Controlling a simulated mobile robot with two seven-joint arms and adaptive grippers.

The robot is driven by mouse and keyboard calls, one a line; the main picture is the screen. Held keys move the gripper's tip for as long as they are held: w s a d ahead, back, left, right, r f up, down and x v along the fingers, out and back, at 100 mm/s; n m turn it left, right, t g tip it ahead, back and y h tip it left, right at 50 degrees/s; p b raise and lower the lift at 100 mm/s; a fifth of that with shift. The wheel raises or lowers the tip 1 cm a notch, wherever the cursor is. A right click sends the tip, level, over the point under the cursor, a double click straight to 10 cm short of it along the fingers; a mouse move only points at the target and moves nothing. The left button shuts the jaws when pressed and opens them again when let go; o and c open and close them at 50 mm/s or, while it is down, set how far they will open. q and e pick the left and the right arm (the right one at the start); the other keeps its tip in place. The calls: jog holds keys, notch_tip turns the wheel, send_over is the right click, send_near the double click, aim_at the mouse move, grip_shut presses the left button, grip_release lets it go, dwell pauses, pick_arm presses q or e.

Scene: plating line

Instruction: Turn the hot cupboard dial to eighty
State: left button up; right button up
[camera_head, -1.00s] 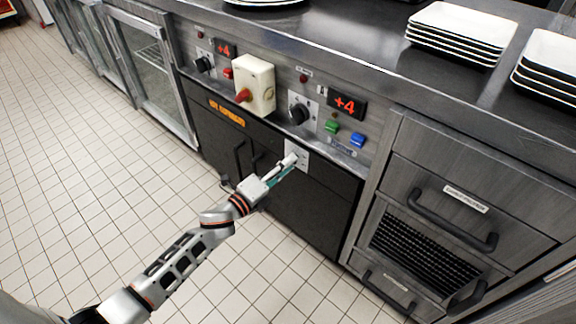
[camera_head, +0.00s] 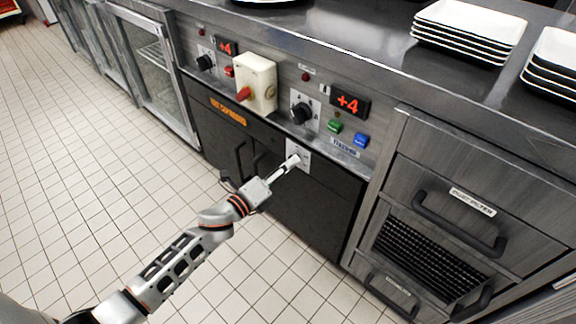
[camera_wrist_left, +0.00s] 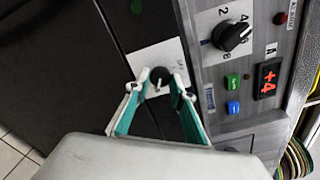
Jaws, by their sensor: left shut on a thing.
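The hot cupboard dial, a small round black knob (camera_wrist_left: 160,74) on a white plate, shows in the left wrist view between my left gripper's fingertips (camera_wrist_left: 159,88). The white plate (camera_head: 304,147) is on the dark cupboard front below the control panel in the head view. My left gripper (camera_head: 293,160) is shut on the dial there and hides most of it. A pale pointer mark shows on the knob, but the plate's markings are too small to read. My right gripper is not in view.
Above are a black knob (camera_head: 302,112), a red "+4" display (camera_head: 350,102), green (camera_head: 334,126) and blue (camera_head: 361,140) buttons, and a cream switch box (camera_head: 257,82) with a red knob. A drawer handle (camera_head: 458,226) juts out at right. The tiled floor in front is clear.

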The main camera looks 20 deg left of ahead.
pick_arm(q)
jog(key=o, duration=1.1)
jog(key=shift+a, duration=0.1)
jog(key=shift+c, duration=0.2)
jog(key=v, duration=1.2)
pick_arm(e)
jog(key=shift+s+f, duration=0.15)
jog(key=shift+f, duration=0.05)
pick_arm(q)
jog(key=shift+r, duration=0.1)
